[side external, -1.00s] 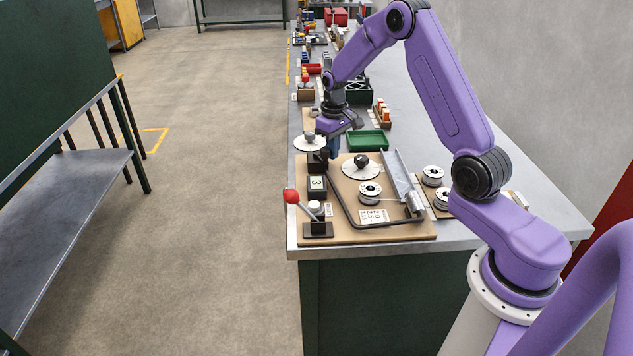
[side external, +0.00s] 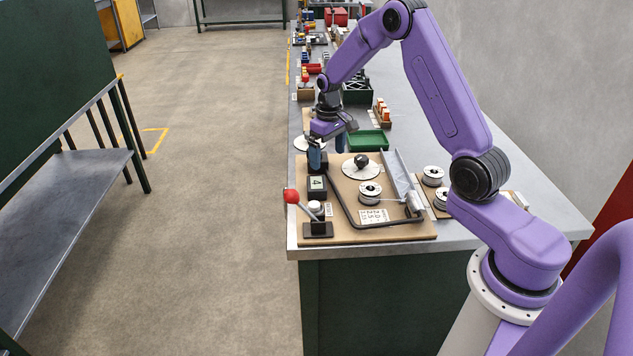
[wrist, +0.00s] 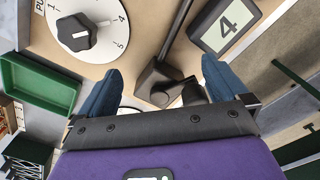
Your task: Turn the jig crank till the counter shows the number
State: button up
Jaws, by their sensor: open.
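The counter (side external: 317,184) is a dark box on the jig board and reads 4; it also shows in the wrist view (wrist: 226,24). The crank's dark block (wrist: 157,82) stands on the board between my gripper's two blue fingers. A dark knob at its side lies close to the right finger in the wrist view; I cannot tell whether they touch. In the side view the crank is mostly hidden by a finger. My gripper (side external: 328,154) is open over the crank, just behind the counter, and its spread fingers show in the wrist view (wrist: 160,88).
The jig board (side external: 400,234) also carries a white dial (side external: 352,173) with a black knob, a wire spool (side external: 370,188), a red-ball lever (side external: 291,196), a bent dark rod and a printed card (side external: 374,216). A green tray (side external: 369,140) stands behind it.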

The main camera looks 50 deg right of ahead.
jog(key=shift+d, duration=0.1)
notch_tip(320, 180, up, 7)
dwell(0.8)
